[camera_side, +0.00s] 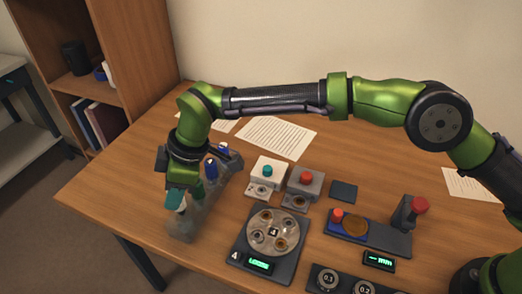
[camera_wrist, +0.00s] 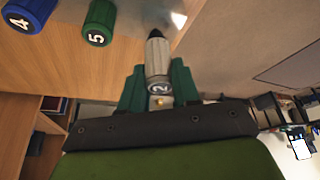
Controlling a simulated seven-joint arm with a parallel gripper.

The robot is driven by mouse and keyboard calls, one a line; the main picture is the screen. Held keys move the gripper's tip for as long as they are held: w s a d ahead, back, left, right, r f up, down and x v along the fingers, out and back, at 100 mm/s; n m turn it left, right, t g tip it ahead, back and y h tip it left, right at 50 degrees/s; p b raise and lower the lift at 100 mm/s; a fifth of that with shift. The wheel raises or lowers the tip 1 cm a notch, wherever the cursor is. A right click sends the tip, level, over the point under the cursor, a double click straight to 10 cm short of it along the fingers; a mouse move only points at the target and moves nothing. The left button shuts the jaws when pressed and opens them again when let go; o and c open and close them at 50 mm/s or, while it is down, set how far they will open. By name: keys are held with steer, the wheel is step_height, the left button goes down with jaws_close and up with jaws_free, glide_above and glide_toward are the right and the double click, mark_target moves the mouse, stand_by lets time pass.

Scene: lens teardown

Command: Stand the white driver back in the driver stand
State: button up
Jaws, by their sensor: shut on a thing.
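My gripper (camera_wrist: 158,84) is shut on the white driver (camera_wrist: 157,58), which sits between the green fingers in the wrist view. In the side view, my gripper (camera_side: 176,198) is at the table's left part, over the near end of the grey driver stand (camera_side: 196,214). A little of the white driver (camera_side: 182,205) shows there. Blue-handled drivers (camera_side: 210,169) stand farther back in the stand. I cannot tell whether the white driver touches the stand; its slot is hidden.
In the wrist view, a blue cap marked 4 (camera_wrist: 22,15) and a green cap marked 5 (camera_wrist: 98,22) are close by on the left. A round tray (camera_side: 258,237), a white box with a teal button (camera_side: 268,170) and a grey box with a red button (camera_side: 305,182) stand right of the stand.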

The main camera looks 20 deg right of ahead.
steer(key=shift+f, duration=2)
steer(key=shift+f, duration=0.4)
steer(key=o, duration=1.5)
steer(key=shift+o, duration=0.2)
steer(key=shift+r, duration=0.1)
steer(key=shift+r, duration=3.4)
